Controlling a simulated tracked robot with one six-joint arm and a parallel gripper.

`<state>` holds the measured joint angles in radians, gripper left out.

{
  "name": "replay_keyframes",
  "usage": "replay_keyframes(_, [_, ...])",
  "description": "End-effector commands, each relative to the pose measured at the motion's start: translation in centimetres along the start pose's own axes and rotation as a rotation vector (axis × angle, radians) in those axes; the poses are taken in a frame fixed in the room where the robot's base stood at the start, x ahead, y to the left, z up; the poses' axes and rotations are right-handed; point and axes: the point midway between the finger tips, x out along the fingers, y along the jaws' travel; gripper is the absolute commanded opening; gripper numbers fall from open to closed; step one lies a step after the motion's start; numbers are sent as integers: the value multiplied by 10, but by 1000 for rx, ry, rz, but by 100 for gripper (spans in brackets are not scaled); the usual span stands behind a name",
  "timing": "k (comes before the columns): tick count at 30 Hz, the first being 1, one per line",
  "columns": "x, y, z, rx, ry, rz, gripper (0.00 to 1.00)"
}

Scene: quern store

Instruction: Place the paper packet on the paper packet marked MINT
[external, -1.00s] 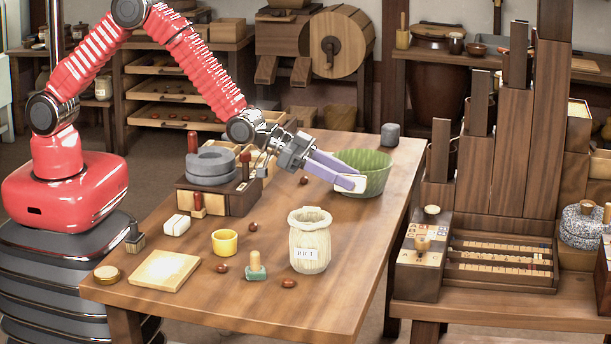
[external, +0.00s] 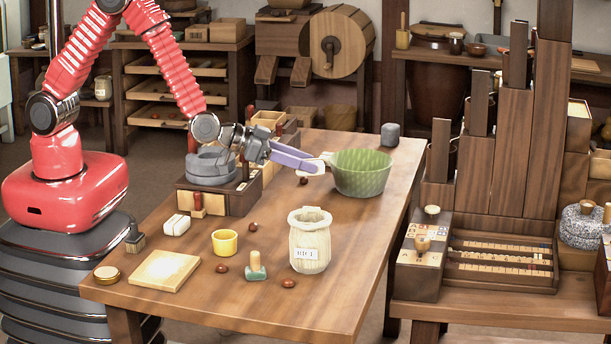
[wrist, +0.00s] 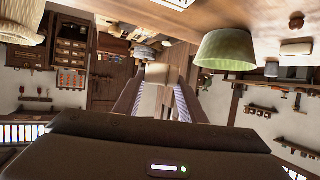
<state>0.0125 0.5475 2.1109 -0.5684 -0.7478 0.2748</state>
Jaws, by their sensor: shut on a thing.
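My gripper (external: 322,164) is shut on a small pale paper packet (external: 328,157), held in the air beside the left rim of the green bowl. In the wrist view the packet (wrist: 157,73) sits between the fingertips. A small white packet-like block (external: 175,225) with a dividing line lies on the table at the left, well away from my gripper. I can read no marking on it. I cannot make out the word MINT anywhere. A pale ribbed jar (external: 309,238) carries a white label whose lettering is unclear.
The green bowl (external: 362,176) stands close right of my gripper. A grey quern (external: 210,165) on a wooden stand is at its left. A yellow cup (external: 225,242), a pale board (external: 164,270), a green-based stamp (external: 256,268) and several brown nuts lie nearer.

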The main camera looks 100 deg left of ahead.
Motion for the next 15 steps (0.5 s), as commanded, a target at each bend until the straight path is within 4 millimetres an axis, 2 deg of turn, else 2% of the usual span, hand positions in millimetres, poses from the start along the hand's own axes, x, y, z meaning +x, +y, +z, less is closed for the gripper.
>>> replay_keyframes(7, [2,0,4,1,-1,1,15])
replay_keyframes(15, [15,0,37,3,-4,1,15])
